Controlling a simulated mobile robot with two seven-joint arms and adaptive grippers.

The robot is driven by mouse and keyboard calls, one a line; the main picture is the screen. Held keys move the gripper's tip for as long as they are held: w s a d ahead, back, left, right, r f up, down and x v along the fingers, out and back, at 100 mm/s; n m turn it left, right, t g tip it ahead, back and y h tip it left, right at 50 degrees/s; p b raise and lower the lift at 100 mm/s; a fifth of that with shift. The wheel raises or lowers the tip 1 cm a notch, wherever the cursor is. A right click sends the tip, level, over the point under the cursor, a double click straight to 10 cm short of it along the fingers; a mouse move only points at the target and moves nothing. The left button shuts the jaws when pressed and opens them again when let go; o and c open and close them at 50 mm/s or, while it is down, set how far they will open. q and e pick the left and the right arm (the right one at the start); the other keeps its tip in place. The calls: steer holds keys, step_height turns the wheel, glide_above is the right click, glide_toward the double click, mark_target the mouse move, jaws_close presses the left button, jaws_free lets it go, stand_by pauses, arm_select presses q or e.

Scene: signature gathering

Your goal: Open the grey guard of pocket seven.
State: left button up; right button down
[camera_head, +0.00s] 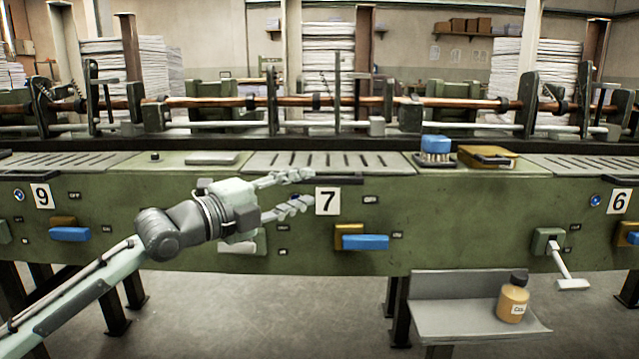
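The number 7 plate (328,201) is on the green front of the machine. Above it, a grey slotted guard (390,162) lies flat and closed on the machine top. A dark handle (347,181) sits at the guard's front edge, just above the number plate; its left end is close to my fingers. My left gripper (306,188) reaches in from the left, fingers apart and pointing right, just left of the number plate. Nothing shows between its fingers. Whether it touches the handle I cannot tell. My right gripper is not in view.
A blue-topped brush (436,150) and a brown-topped box (487,157) sit right of the guard. A blue paddle (365,242) juts out below the number plate. A shelf (440,318) with an amber bottle (512,301) and a lever (565,268) stick out lower right.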

mark_target(324, 182)
arm_select(q)
steer(key=x, duration=0.5)
jaws_close()
stand_by(0.3)
